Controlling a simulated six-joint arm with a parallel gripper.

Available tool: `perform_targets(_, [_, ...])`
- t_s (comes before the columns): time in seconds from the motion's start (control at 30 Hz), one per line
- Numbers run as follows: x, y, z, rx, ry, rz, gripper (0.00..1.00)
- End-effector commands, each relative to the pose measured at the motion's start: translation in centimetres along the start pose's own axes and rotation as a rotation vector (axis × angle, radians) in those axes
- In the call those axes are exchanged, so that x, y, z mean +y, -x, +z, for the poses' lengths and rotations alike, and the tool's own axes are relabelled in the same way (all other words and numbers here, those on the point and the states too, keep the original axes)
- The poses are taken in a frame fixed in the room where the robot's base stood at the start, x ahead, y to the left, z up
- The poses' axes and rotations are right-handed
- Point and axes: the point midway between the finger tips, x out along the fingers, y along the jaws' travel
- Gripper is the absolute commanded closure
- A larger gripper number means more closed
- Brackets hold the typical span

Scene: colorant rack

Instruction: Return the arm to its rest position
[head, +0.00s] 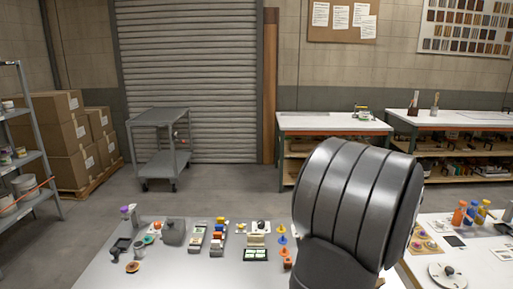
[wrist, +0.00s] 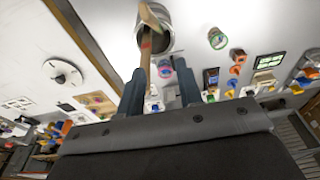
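My gripper (wrist: 158,68) shows in the wrist view with its two dark fingers spread apart. The gap between them appears empty. A wooden stick (wrist: 147,50) shows beyond the gap, near the left finger, at a round metal can (wrist: 166,38). I see no contact between stick and fingers. In the head view my grey arm link fills the right centre and hides part of the table; the gripper itself is not visible there.
A white table (head: 195,275) carries several small coloured items, including a black-framed tray (head: 256,254). Another table at right holds orange and blue bottles (head: 470,213) and a round white plate (head: 447,275). A grey cart (head: 160,145) stands behind, with open floor around it.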

Motion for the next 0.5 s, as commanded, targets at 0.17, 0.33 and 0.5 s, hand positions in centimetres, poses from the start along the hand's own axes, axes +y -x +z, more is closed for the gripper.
perform_targets(0.17, [0.1, 3.7, -0.1, 0.002, 0.000, 0.002, 0.67])
perform_targets(0.33, [0.1, 6.9, -0.9, 0.001, 0.002, 0.001, 0.67])
perform_targets(0.5, [0.0, 10.0, -2.3, 0.001, 0.001, 0.001, 0.67])
